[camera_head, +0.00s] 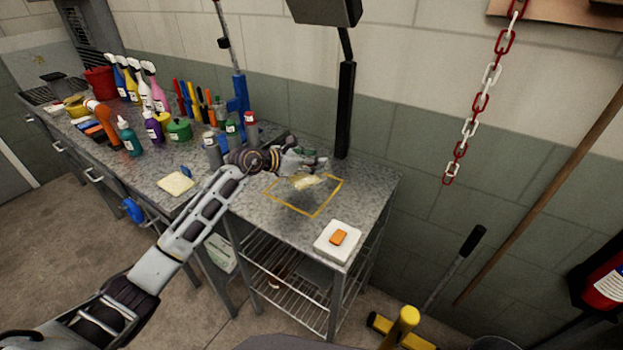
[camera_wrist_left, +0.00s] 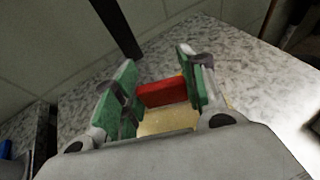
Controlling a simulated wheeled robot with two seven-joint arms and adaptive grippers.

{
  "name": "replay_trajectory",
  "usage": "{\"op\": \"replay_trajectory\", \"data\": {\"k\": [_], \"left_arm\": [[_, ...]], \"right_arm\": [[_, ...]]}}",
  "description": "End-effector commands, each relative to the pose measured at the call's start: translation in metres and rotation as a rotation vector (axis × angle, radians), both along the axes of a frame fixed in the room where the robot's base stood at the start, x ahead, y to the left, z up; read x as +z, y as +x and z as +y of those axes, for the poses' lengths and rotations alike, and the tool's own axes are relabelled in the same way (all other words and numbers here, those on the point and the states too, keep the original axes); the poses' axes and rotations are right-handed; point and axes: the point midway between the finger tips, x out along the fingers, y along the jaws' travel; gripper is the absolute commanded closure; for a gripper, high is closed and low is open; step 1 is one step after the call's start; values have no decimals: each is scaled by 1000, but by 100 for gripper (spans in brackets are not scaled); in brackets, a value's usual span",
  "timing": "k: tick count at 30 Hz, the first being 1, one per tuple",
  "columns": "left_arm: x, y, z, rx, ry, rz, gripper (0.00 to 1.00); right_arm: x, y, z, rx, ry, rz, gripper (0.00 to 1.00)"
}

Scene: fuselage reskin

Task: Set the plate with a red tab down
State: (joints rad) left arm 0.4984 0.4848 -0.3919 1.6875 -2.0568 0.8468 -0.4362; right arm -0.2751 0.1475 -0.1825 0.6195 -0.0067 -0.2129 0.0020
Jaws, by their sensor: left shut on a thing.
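My left gripper (camera_head: 318,165) is over the right part of the metal worktop (camera_head: 375,185). In the left wrist view its green-padded fingers (camera_wrist_left: 155,88) are shut on a red tab (camera_wrist_left: 163,93), one finger on each side. The pale yellow plate (camera_wrist_left: 165,120) belonging to that tab shows below the fingers, partly hidden by the gripper body. In the head view the plate (camera_head: 307,183) appears small and tilted, over a yellow square outline (camera_head: 325,203) on the worktop. I cannot tell whether it touches the surface. My right gripper is not in view.
A white block with an orange top (camera_head: 338,237) sits at the worktop's front right corner. A pale yellow pad (camera_head: 175,184) lies left of my arm. Bottles and cans (camera_head: 232,130) stand behind the arm. A black post (camera_head: 345,110) rises behind the outline.

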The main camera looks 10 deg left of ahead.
Motion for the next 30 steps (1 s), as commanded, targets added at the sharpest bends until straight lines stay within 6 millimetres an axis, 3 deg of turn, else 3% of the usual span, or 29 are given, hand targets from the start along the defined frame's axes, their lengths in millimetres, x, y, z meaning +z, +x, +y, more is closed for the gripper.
{"op": "replay_trajectory", "data": {"k": [3, 9, 20, 30], "left_arm": [[-16, 0, 0, 1, -1, 3, 86], [-26, 0, 0, 1, 0, -1, 86], [-29, 0, 0, 0, 0, 0, 86], [-61, 0, 0, 1, 0, 0, 86]], "right_arm": [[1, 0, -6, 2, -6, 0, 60], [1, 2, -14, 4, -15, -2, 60], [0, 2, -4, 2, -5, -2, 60], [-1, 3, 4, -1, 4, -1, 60]]}}
